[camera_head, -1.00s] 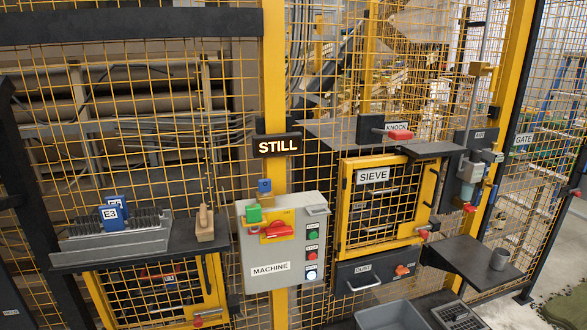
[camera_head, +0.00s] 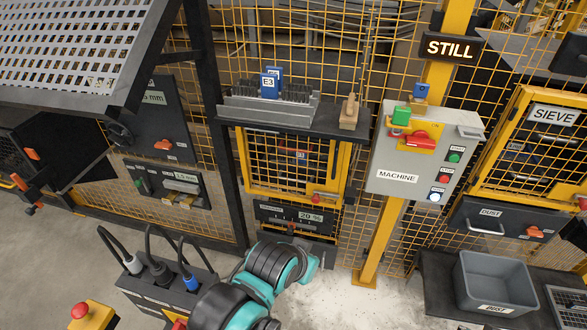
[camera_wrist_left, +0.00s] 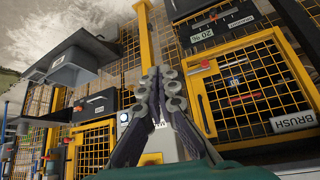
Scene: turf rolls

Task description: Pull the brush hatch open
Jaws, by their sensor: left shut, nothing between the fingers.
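The brush hatch (camera_head: 243,165) is a yellow-framed mesh door under a dark shelf, left of the machine box. It looks closed. A small red knob (camera_head: 316,198) sits at its lower right corner. In the left wrist view the scene appears turned over; the hatch frame (camera_wrist_left: 207,112) stands right of the fingers, with a BRUSH label (camera_wrist_left: 293,120). The red knob also shows there (camera_wrist_left: 205,64). My left gripper (camera_wrist_left: 162,78) is shut and empty, apart from the hatch. In the head view only teal and black arm links show at the bottom; my right gripper is out of view.
The grey machine box (camera_head: 385,160) hangs on a yellow post. The shelf (camera_head: 225,108) above the hatch bears a finned holder and a wooden-handled brush (camera_head: 349,110). A dark panel (camera_head: 270,215) marked 20 % lies below. A cable box (camera_head: 150,290) stands front left.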

